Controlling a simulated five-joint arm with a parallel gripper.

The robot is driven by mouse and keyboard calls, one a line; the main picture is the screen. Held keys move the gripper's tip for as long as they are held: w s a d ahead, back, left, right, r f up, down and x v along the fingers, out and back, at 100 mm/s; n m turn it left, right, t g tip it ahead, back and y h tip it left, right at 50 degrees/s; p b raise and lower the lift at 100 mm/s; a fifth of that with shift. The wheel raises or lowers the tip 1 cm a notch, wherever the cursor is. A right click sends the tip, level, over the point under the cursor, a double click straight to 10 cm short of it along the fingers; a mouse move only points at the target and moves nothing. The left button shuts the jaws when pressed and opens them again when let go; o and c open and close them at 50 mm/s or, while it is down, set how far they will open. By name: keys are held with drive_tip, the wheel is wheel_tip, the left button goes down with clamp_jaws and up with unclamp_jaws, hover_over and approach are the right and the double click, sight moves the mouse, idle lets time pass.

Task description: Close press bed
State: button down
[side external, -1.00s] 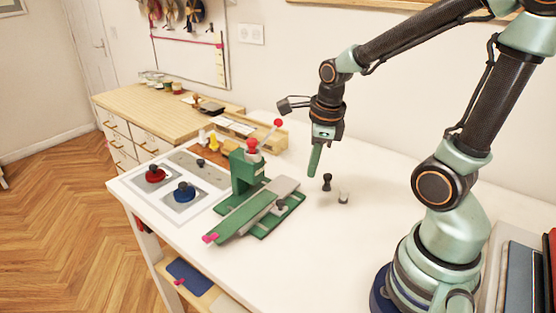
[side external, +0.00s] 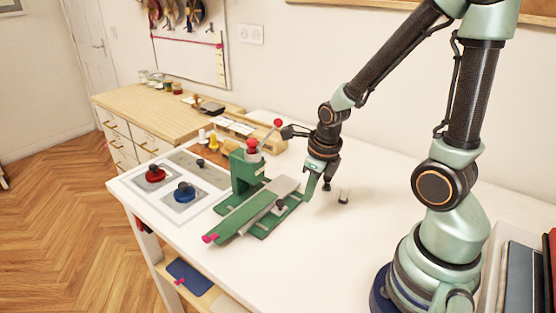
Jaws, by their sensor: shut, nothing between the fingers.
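The green press (side external: 246,175) stands on the white table with a red knob and a red-tipped lever on top. Its bed (side external: 232,219) is a long green slide that sticks out toward the front left, with a pink tab (side external: 210,239) at its outer end. A grey plate (side external: 285,186) lies by the bed's right end. My gripper (side external: 309,199) is shut and empty, pointing down just right of the press base. I cannot tell whether it touches the base.
Red (side external: 155,175) and blue (side external: 184,192) knobbed pieces sit on pads at left. The table's front middle is clear.

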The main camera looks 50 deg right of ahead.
sight(275, 203)
drive_tip(key=x, duration=0.3)
drive_tip(key=shift+a+f, duration=0.1)
drive_tip(key=w, duration=0.3)
drive_tip(key=shift+a+f, duration=0.2)
drive_tip(key=shift+f, duration=0.05)
drive_tip(key=shift+w+a+f, duration=0.1)
drive_tip(key=shift+w, duration=0.4)
drive_tip(key=shift+w, duration=0.1)
drive_tip(key=shift+w, duration=1.95)
